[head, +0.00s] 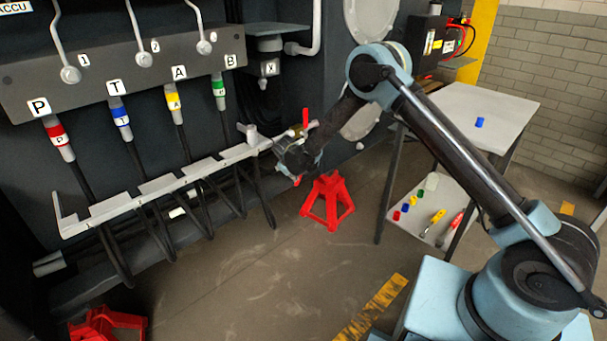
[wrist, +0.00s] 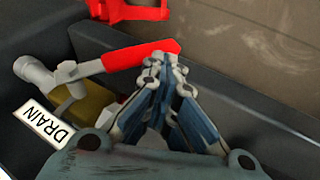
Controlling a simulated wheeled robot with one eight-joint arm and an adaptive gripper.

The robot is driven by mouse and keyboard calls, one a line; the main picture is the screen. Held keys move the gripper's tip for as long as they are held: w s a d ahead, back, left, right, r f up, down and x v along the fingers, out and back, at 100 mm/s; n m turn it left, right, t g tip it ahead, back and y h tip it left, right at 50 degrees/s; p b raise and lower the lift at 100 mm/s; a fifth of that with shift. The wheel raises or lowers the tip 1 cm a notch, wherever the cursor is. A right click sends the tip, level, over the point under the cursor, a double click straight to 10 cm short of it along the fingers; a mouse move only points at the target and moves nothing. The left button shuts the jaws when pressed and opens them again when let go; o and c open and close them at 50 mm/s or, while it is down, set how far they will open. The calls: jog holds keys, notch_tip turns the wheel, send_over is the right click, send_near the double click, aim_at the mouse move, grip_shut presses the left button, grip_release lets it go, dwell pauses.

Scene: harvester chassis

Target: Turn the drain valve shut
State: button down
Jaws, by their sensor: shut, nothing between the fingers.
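The drain valve shows in the wrist view at the left, with a grey stem (wrist: 50,75), a red lever handle (wrist: 140,55) and a DRAIN label (wrist: 45,124) below it. The lever runs from the grey stem toward the upper middle. My gripper (wrist: 165,62) is shut and empty, its fingertips close by the lever's free end. I cannot tell whether they touch it. In the head view my gripper (head: 297,160) is at the right end of the grey hose rail, just below a small brass fitting (head: 296,131) with a red handle. My gripper partly hides the valve's surroundings.
Several labelled hoses hang along the hose rail (head: 165,182) at the left. A red jack stand (head: 328,200) stands on the floor behind my gripper. A side table (head: 475,105) with a lower shelf of small items is at the right. The middle floor is clear.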

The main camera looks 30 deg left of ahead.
jog(key=shift+x, duration=0.85)
jog(key=shift+d, duration=0.2)
jog(key=w+d+v, duration=0.1)
jog(key=v, duration=1)
jog(key=shift+m, duration=0.3)
jog(key=x, duration=0.6)
jog(key=a+x, duration=0.1)
jog(key=x, duration=0.2)
jog(key=shift+f, duration=0.35)
jog(key=shift+a, duration=0.1)
jog(key=shift+f, duration=0.1)
